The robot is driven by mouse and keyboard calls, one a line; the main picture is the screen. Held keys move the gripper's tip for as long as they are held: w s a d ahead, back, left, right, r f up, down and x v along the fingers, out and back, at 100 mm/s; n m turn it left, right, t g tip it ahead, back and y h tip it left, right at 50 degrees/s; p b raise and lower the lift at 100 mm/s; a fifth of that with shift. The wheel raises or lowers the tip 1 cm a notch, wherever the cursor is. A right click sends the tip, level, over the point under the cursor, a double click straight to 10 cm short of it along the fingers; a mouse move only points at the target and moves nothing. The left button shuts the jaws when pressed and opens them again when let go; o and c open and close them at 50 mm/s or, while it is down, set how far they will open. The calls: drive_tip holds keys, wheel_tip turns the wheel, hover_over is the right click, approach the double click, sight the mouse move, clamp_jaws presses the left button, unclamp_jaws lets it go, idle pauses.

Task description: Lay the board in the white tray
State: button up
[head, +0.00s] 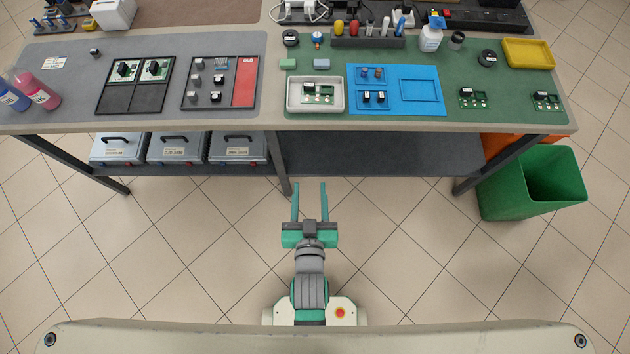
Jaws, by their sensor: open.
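The white tray (315,109) sits on the green mat at the middle of the bench, left of a blue fixture. A small green board (311,98) with a dark part on it lies inside the tray. Two more such boards lie on the mat to the right, one board (473,103) nearer the fixture and another board (546,104) by the mat's right end. Which board is meant, I cannot tell. My gripper (310,190) is open and empty, over the floor in front of the bench, well apart from the tray and boards.
The blue fixture (425,107) holds small parts. A black frame (118,100) with two boards and a black-and-red panel (245,82) lie left. A yellow tray (528,53) is at back right. A green bin (510,196) stands on the floor at right.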

drive_tip(key=d+v, duration=0.1)
drive_tip(key=v, duration=1.6)
drive_tip(key=shift+t, duration=0.4)
drive_tip(key=shift+d, duration=0.1)
